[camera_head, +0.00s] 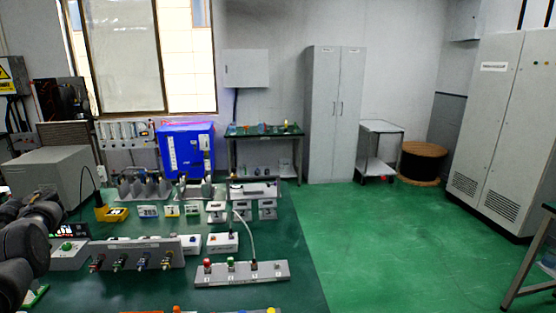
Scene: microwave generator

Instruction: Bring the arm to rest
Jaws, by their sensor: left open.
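My left arm comes in at the left edge as dark rounded links. My left gripper (44,203) is at the left side of the green bench top (300,240), in front of a light grey box (55,172). It is open, and I see nothing held in it. Its fingers are small and dark, so their exact edges are hard to make out. My right gripper and right arm are not in view.
Near my left arm stand a panel with several coloured connectors (138,255) and a small unit with a green button (68,247). A strip with coloured buttons (242,273) lies farther right. A blue case (187,150) stands behind. The green floor (400,240) at right is clear.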

